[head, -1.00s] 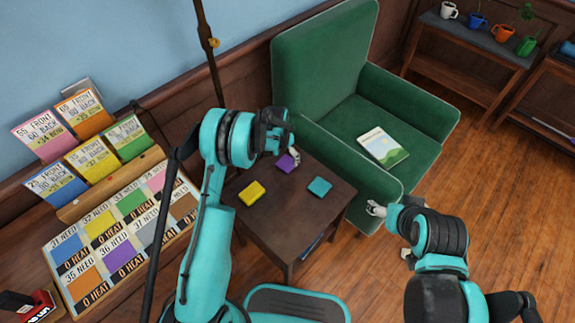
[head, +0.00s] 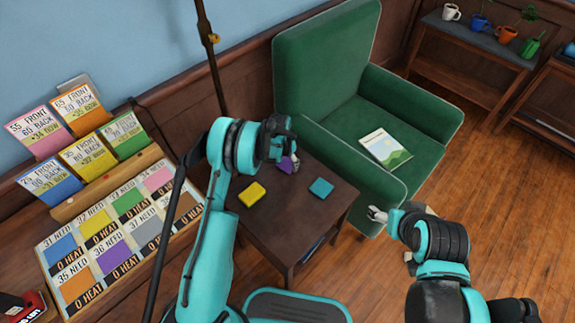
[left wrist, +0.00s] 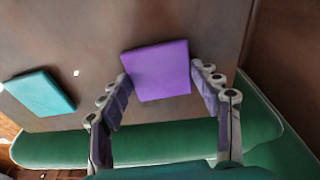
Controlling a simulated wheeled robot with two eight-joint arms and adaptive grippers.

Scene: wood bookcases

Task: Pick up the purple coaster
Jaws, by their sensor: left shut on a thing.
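The purple coaster (head: 286,166) is at the back of the dark wooden side table (head: 275,225), partly hidden by my left gripper (head: 291,162) in the head view. In the left wrist view, the coaster (left wrist: 160,72) is between the two fingertips of my left gripper (left wrist: 160,78), one at each side edge. The gripper is shut on it. I cannot tell whether the coaster is clear of the tabletop. My right gripper (head: 377,214) is beside the armchair, away from the coaster; its fingers are too small to judge.
A yellow coaster (head: 252,194) and a teal coaster (head: 321,188) lie on the same table. A green armchair (head: 395,110) with a book (head: 386,147) stands close behind and right. Wood floor (head: 510,240) is open at right.

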